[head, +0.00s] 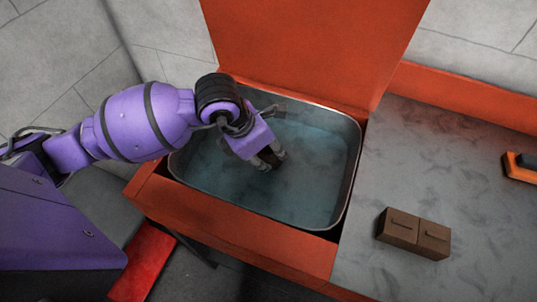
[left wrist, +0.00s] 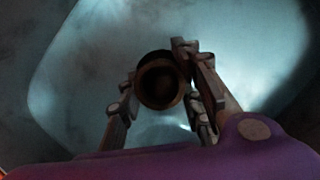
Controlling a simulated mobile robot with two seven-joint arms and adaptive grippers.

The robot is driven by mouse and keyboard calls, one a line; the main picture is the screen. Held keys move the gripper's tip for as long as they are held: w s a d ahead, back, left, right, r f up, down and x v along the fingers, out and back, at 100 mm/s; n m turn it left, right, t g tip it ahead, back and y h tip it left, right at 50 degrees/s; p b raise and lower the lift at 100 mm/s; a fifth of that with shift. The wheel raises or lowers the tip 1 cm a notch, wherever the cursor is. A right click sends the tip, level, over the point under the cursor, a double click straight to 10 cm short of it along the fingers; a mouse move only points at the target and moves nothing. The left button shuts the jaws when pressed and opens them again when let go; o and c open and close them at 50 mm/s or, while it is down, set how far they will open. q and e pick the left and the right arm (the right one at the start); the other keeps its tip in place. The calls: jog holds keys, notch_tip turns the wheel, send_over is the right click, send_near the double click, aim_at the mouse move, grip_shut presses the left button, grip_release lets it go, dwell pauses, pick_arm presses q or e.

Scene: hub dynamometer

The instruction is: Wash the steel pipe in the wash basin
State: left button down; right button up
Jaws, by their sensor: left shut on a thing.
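The wash basin (head: 343,200) is a metal-rimmed tub of bluish water set in an orange bench. My left gripper (head: 269,158) reaches down into the basin from the left, its fingers low over or at the water. In the left wrist view, the left gripper (left wrist: 160,95) is shut on the steel pipe (left wrist: 160,82), whose dark, round, hollow end faces the camera between the fingers. The pipe is hidden behind the gripper in the head view. I cannot tell how deep the pipe is in the water. My right gripper is not in view.
An orange panel (head: 310,45) rises behind the basin. A grey worktop (head: 400,160) lies to its right, with a brown two-part block (head: 413,234) near the front and an orange and black object (head: 520,166) at the right edge. The worktop between them is clear.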

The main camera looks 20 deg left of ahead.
pick_arm(q)
jog(key=shift+r, duration=0.15)
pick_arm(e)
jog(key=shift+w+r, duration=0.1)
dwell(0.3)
pick_arm(q)
notch_tip(320, 180, up, 2)
jog(key=shift+p, duration=0.65)
jog(key=shift+r+p, duration=0.7)
jog(key=shift+r, duration=0.6)
jog(key=shift+w+r+p, duration=0.1)
jog(key=shift+r+p, duration=0.8)
jog(key=shift+r, duration=0.75)
jog(key=shift+r+p, duration=1)
jog(key=shift+r, duration=0.95)
jog(key=shift+r+p, duration=0.3)
jog(key=shift+r, duration=0.3)
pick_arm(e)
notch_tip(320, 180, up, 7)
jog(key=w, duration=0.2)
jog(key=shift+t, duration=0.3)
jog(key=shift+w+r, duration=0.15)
